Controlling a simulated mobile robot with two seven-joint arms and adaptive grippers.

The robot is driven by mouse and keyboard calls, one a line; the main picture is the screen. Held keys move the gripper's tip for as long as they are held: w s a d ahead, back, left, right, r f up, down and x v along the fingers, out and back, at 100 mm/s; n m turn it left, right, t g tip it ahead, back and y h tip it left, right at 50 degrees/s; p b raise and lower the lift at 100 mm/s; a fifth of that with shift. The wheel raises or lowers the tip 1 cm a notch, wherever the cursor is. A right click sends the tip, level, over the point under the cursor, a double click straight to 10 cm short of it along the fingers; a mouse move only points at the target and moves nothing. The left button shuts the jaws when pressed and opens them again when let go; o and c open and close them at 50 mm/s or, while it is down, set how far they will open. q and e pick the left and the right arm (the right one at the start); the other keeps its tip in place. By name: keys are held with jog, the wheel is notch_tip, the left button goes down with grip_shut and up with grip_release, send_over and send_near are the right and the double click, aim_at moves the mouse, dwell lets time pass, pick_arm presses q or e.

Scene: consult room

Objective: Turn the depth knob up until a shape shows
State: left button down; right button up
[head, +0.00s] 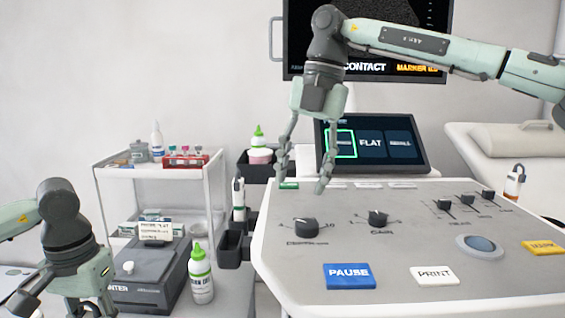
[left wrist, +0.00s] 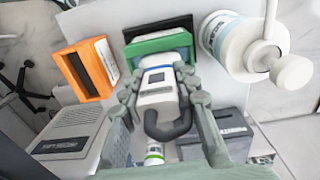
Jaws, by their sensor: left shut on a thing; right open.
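The depth knob (head: 305,227), black with a pointer, is at the left of the grey console; its blurred label seems to read depth, with a 10 at the right of its scale. The monitor (head: 300,45) shows a dark grainy picture, partly cut off and behind my right arm; I see no clear shape in its visible part. My right gripper (head: 305,178) is open and empty, pointing down above the console's back left edge, apart from the knob. My left gripper (left wrist: 160,85) is shut on a white device (left wrist: 157,98) with a black loop; in the head view its fingers are mostly cut off.
The gain knob (head: 378,217) is right of the depth knob. A blue PAUSE button (head: 349,276), a white PRINT button (head: 435,275) and a trackball (head: 480,246) lie in front. A touch screen (head: 415,145) stands behind. A white cart (head: 205,170) and bottle (head: 201,275) are left.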

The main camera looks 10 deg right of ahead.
aim_at(308, 223)
jog(key=shift+s+d+r+m+h, duration=0.15)
jog(key=shift+s+m+h, duration=0.2)
jog(key=shift+m+h, duration=0.1)
jog(key=shift+s+d+r+m+h, duration=0.1)
jog(key=shift+s+m+h, duration=0.25)
jog(key=shift+h, duration=0.1)
jog(key=shift+d, duration=0.1)
jog(key=shift+f+m, duration=0.25)
jog(key=shift+m, duration=0.05)
notch_tip(308, 223, down, 8)
jog(key=shift+f, duration=0.2)
jog(key=shift+s+f, duration=0.2)
jog(key=shift+f, duration=0.5)
jog(key=shift+w+r, duration=0.1)
jog(key=shift+r, duration=0.15)
dwell(1.6)
jog(key=shift+c, duration=0.9)
jog(key=shift+d, duration=0.1)
